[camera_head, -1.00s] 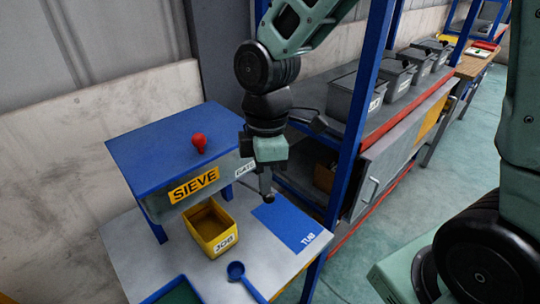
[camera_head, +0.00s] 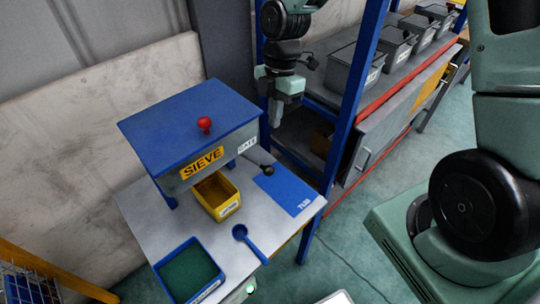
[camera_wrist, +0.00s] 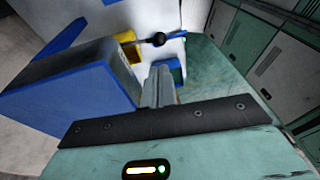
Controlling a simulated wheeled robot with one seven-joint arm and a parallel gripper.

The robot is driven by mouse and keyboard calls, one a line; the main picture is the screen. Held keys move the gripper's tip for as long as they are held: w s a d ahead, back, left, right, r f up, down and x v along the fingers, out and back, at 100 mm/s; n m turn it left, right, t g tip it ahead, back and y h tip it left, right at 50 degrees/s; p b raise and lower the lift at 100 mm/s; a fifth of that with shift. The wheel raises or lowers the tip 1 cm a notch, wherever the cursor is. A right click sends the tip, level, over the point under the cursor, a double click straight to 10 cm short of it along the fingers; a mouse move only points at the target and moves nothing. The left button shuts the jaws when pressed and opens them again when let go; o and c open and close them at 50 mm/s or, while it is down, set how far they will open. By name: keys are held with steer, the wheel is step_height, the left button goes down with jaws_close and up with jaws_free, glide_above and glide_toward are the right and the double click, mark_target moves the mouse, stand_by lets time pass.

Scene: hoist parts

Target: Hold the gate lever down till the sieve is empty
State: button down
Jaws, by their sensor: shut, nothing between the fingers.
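The sieve (camera_head: 188,128) is a grey box with a blue top and a red knob, standing on blue legs. The gate lever (camera_head: 267,170) is a dark rod with a black ball end, sticking out below the GATE label on the sieve's right side; its ball also shows in the wrist view (camera_wrist: 158,39). It slopes downward to the right. My gripper (camera_head: 277,122) is shut and empty, above and apart from the lever; its fingers (camera_wrist: 158,85) point toward the table in the wrist view. A yellow bin (camera_head: 228,204) stands under the sieve. The sieve's inside is hidden.
A blue tray with a green inside (camera_head: 189,270), a blue scoop (camera_head: 248,242) and a blue TUB mat (camera_head: 287,193) lie on the grey table. A blue-posted shelf (camera_head: 350,110) with grey bins stands close behind my gripper to the right.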

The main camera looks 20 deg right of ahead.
mark_target(269, 166)
steer(key=p+x, duration=0.4)
steer(key=x, duration=0.8)
steer(key=shift+a+f, duration=0.1)
steer(key=shift+f, duration=0.3)
